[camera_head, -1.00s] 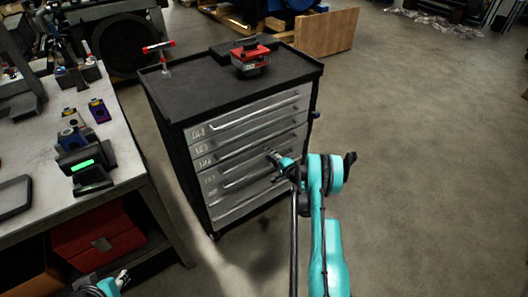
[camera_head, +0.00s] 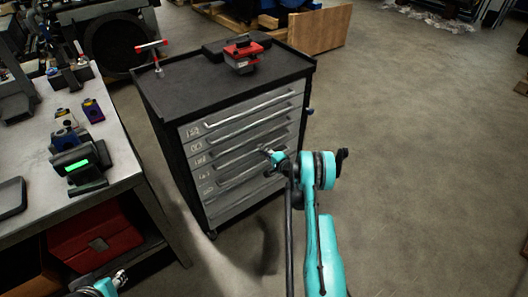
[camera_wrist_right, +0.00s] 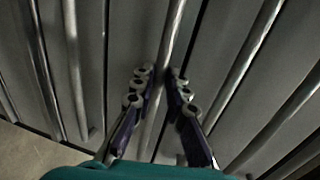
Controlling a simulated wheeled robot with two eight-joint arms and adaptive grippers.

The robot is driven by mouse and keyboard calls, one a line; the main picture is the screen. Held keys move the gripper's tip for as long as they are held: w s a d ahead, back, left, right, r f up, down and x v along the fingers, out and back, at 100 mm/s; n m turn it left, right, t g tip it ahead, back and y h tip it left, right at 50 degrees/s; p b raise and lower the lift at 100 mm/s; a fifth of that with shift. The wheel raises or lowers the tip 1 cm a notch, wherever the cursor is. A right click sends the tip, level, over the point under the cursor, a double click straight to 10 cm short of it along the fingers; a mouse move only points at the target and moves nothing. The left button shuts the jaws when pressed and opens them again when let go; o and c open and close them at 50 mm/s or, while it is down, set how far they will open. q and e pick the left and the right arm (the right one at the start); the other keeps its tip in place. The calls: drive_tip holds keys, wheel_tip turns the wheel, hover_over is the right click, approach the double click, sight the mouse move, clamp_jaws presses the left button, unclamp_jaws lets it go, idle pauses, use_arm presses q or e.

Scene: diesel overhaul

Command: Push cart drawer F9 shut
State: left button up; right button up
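The tool cart (camera_head: 190,95) has a black top and a stack of grey drawers with long bar handles. The drawer labels are too small to read, so I cannot tell which one is F9. The drawer fronts (camera_head: 225,155) look roughly flush with each other; a small gap cannot be ruled out. My right gripper (camera_head: 271,153) is at the middle drawers, near their right side. In the right wrist view, its fingers (camera_wrist_right: 158,82) are apart, with a bar handle (camera_wrist_right: 172,38) running between them. My left gripper (camera_head: 117,280) shows only partly at the bottom left.
A workbench (camera_head: 125,165) with several devices stands left of the cart, a red box (camera_head: 95,243) beneath it. A red-and-grey object (camera_head: 242,55) and a red-handled tool (camera_head: 152,52) are on the cart. The floor at right is clear.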

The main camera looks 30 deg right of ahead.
drive_tip(key=o, duration=0.3)
drive_tip(key=shift+w+a, duration=0.1)
drive_tip(key=shift+w, duration=0.1)
drive_tip(key=v, duration=0.7)
drive_tip(key=shift+s, duration=0.25)
drive_tip(key=shift+r, duration=0.1)
